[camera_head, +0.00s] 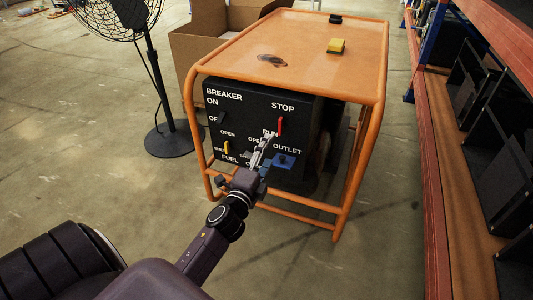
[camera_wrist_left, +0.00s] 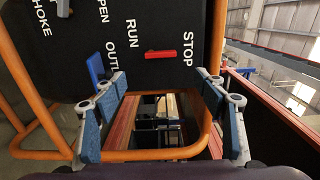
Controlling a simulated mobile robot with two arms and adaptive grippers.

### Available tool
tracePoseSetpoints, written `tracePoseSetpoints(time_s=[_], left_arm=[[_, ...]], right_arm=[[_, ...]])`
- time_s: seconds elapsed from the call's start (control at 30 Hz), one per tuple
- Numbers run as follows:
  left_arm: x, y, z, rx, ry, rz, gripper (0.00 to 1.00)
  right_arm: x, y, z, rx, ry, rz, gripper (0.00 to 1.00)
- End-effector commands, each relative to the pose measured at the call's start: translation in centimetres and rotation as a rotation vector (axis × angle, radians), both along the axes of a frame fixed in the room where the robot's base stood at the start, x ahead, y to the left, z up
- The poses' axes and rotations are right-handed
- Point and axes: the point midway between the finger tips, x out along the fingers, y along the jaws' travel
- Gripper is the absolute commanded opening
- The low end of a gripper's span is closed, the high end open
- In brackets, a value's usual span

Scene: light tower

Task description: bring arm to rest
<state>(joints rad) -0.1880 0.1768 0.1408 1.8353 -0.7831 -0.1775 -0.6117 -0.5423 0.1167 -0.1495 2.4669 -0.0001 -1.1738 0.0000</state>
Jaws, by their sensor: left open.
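My left gripper (camera_head: 264,152) is at the end of my arm in front of the generator's black control panel (camera_head: 255,108). In the left wrist view the gripper (camera_wrist_left: 162,108) is open, with its two fingers wide apart and nothing between them. The red run/stop lever (camera_head: 280,125) is just above the gripper; in the wrist view the lever (camera_wrist_left: 160,53) lies beyond the fingertips, apart from them. The blue outlet (camera_head: 284,161) is right beside the gripper. A yellow fuel lever (camera_head: 226,147) is at the panel's lower left. My right gripper is not in view.
The orange tubular frame (camera_head: 380,118) surrounds the panel. A yellow block (camera_head: 336,45) lies on the orange top (camera_head: 300,30). A black fan (camera_head: 170,138) stands left, a cardboard box (camera_head: 195,45) behind, and a shelf rack (camera_head: 437,180) right. Floor is clear in front.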

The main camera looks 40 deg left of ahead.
Motion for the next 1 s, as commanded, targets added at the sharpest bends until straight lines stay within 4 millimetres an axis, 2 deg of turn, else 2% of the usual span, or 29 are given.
tracePoseSetpoints(time_s=[0.57,0.67,0.77,0.9,1.0], left_arm=[[-0.4,-0.2,-0.1,-0.038,0.004,0.008,0.65],[-1.7,-1.0,-0.8,-0.183,0.02,0.037,0.65],[-4.2,-3.0,-2.3,-0.443,0.069,0.088,0.65],[-8.6,-7.4,-5.1,-0.825,0.188,0.164,0.65],[-11.3,-10.4,-6.5,-1.013,0.275,0.207,0.65]], right_arm=[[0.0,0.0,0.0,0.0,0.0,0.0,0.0],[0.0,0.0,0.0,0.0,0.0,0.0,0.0],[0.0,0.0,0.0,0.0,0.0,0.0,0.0],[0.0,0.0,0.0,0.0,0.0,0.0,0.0],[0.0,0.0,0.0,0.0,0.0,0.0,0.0]])
